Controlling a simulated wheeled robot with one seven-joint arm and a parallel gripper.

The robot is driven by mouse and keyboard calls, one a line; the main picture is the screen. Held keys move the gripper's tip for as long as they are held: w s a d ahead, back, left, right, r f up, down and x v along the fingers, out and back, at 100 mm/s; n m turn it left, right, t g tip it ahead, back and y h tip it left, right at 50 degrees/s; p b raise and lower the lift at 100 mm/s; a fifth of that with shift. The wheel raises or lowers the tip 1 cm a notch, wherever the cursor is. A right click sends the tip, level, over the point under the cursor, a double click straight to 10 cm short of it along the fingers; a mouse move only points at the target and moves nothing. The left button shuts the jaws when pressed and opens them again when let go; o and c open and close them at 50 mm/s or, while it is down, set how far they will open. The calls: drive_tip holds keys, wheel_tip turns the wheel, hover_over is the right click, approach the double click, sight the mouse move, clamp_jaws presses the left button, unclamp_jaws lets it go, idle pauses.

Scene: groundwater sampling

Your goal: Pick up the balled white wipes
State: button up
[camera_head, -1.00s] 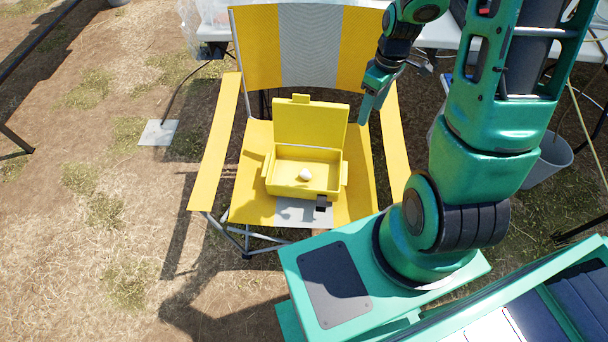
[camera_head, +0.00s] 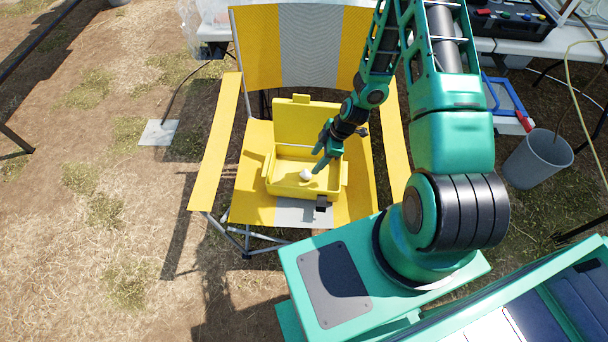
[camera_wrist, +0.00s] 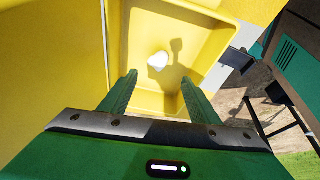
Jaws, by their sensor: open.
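The balled white wipes (camera_head: 305,174) lie on the floor of an open yellow box (camera_head: 290,190), which sits on the seat of a yellow and grey folding chair. In the wrist view the white wipes (camera_wrist: 158,61) show ahead of the fingertips, roughly between their lines. My gripper (camera_head: 322,160) is at the box, just right of and above the wipes. In the wrist view my gripper (camera_wrist: 158,80) has its two green fingers spread apart with nothing between them. It appears apart from the wipes.
The box's raised lid (camera_head: 298,122) stands behind its tray. The chair's armrests (camera_head: 216,140) rise on both sides. A dark latch (camera_head: 322,202) is at the box's front. A grey bucket (camera_head: 538,158) stands on the ground at right. A white table is behind.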

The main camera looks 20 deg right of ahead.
sight(307, 171)
drive_tip(key=x, duration=0.5)
drive_tip(key=shift+w+d+x, duration=0.1)
drive_tip(key=shift+x, duration=0.8)
drive_tip(key=shift+w+d+x, duration=0.1)
drive_tip(key=shift+w+x, duration=0.05)
drive_tip(key=shift+x, duration=0.75)
drive_tip(key=shift+w+d+x, duration=0.1)
drive_tip(key=shift+x, duration=0.8)
drive_tip(key=shift+c, duration=0.3)
drive_tip(key=c, duration=1)
drive_tip(key=shift+c, duration=0.2)
drive_tip(key=shift+r, duration=0.15)
